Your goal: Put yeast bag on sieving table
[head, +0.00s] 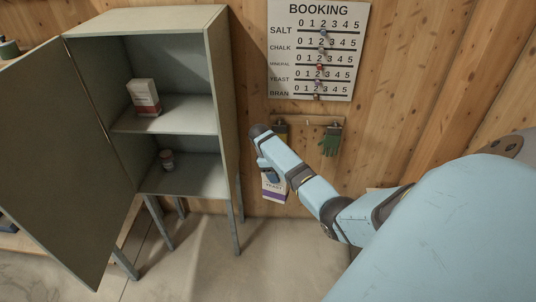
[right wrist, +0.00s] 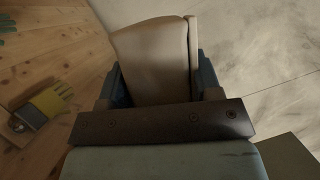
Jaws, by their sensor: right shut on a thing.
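The yeast bag (head: 274,188) is a white packet with a purple band and the word YEAST on its front. It hangs below my right gripper (head: 268,172), in front of the wooden wall and right of the cabinet. In the right wrist view the bag (right wrist: 150,62) shows as a pale block between the two blue fingers of the right gripper (right wrist: 156,80), which is shut on it. Part of the bag is hidden behind my right arm in the head view. My left gripper is not in view. No sieving table can be made out.
A grey-green cabinet (head: 222,110) stands on legs at the left, its door (head: 70,150) open. A booking board (head: 312,88) and green gloves (head: 329,142) hang on the wall. Floor (head: 200,265) is clear in front.

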